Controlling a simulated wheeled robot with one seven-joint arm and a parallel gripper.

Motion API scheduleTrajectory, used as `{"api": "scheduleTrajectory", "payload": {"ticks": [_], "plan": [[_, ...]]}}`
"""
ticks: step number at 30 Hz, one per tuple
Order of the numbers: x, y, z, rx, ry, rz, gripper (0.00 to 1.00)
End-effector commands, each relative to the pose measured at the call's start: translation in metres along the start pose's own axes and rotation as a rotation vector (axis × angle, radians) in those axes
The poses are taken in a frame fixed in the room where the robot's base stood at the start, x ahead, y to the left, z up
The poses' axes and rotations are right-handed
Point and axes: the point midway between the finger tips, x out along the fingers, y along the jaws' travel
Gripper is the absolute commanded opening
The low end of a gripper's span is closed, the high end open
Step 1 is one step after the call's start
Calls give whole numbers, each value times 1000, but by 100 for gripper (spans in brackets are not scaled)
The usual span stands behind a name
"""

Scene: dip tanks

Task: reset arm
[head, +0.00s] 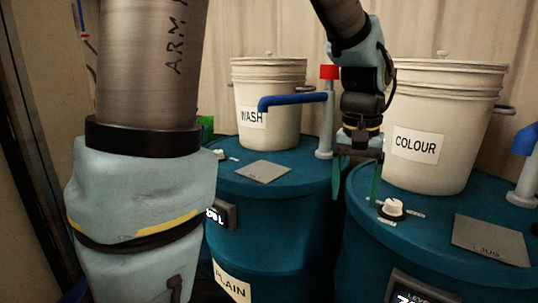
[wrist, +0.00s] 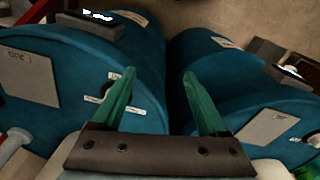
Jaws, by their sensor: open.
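My gripper (head: 357,178) hangs on my arm between the two blue drums in the head view, fingers pointing down. Its two green fingers are spread apart with nothing between them. In the wrist view my gripper (wrist: 158,84) shows its fingers over the gap between the drums. The left drum, marked PLAIN (head: 262,240), bears a white bucket labelled WASH (head: 270,105). The right drum (head: 350,250) bears a white bucket labelled COLOUR (head: 430,130). My gripper is in front of and between these buckets.
A white knob (head: 392,208) and a grey plate (head: 490,240) are on the right drum's top. Another grey plate (head: 263,170) lies on the left drum. A blue spout (head: 293,100) on a red-capped post (head: 326,125) stands beside my gripper. A curtain hangs behind.

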Motion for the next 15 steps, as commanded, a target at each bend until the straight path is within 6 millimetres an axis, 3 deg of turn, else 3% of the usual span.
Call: {"api": "scheduleTrajectory", "payload": {"ticks": [1, 3, 9, 15], "plan": [[9, -28, 1, -46, 4, -3, 76], [22, -64, 6, -96, 16, -5, 76], [54, -154, 38, -234, 54, -20, 76], [74, -207, 75, -329, 82, -39, 76]]}}
